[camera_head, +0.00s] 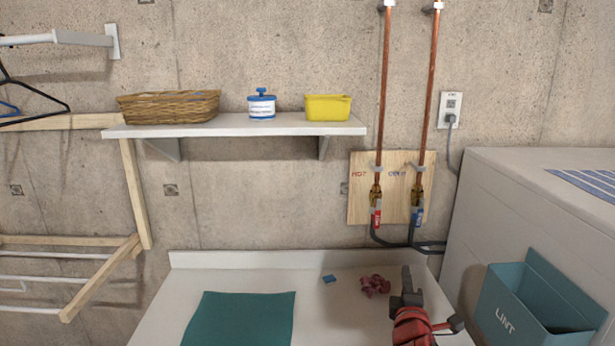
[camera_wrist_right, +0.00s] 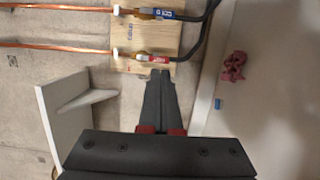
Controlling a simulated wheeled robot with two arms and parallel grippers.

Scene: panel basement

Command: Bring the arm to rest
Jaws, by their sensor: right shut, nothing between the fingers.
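My right gripper (camera_head: 406,287) is at the lower right of the head view, above the white counter (camera_head: 240,272). Its dark fingers are together and hold nothing. In the right wrist view the shut fingers (camera_wrist_right: 160,100) point toward the wooden valve board (camera_wrist_right: 148,38). The red and blue valve handles show past the fingertips, apart from them as far as I can tell. My left gripper does not show in either view.
A crumpled red cloth (camera_head: 375,285), a small blue piece (camera_head: 329,279) and a teal mat (camera_head: 240,318) lie on the counter. A teal lint bin (camera_head: 535,305) hangs on the white machine (camera_head: 490,190) at right. A shelf (camera_head: 240,130) holds a basket, jar and yellow tub.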

